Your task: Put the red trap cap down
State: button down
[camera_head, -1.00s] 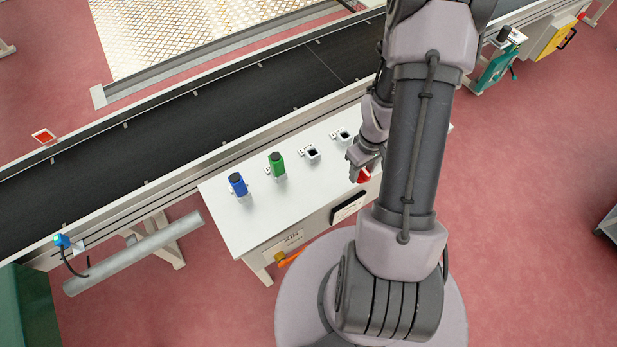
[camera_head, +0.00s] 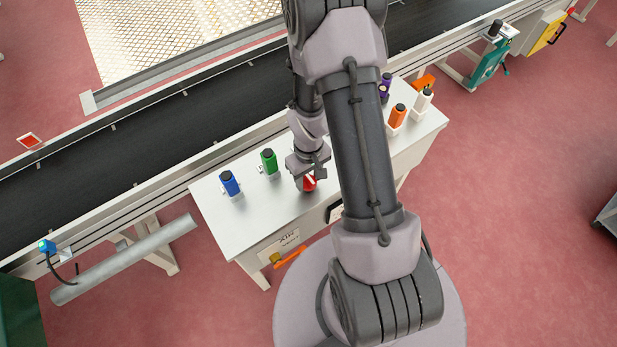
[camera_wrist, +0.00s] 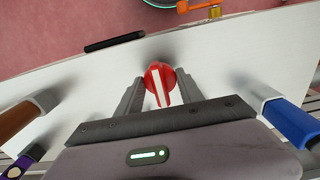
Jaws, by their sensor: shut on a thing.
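The red trap cap (camera_head: 309,183) is round and red with a white stripe, seen over the white table near its front edge. It also shows in the wrist view (camera_wrist: 160,82), between the two grey fingers. My gripper (camera_head: 307,177) is shut on the cap and points down at the table. In the wrist view my gripper (camera_wrist: 158,88) has a finger on each side of the cap. I cannot tell whether the cap touches the table top.
Orange (camera_head: 397,116), white (camera_head: 424,99) and purple (camera_head: 384,88) ones stand at the right. A conveyor (camera_head: 160,115) runs behind. The table's front left is clear.

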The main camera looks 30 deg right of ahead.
jog(key=c, duration=0.7)
grip_release()
jog(key=shift+f, duration=0.1)
jog(key=shift+c, duration=0.2)
notch_tip(320, 180, up, 12)
jog(key=p, duration=0.5)
notch_tip(320, 180, up, 13)
jog(key=m+t, duration=0.2)
send_over(308, 176)
jog(key=a, duration=0.4)
jog(key=s+a+r+m+t+y, duration=0.1)
jog(key=s+a+r+t, duration=0.1)
jog(key=s+a+r, duration=0.3)
jog(key=s+a+r+m+t+y, duration=0.1)
jog(key=s+a+r, duration=0.4)
jog(key=r, duration=0.5)
jog(key=shift+s+a+m+t, duration=0.3)
jog(key=shift+s+m+t, duration=0.1)
jog(key=shift+s, duration=0.4)
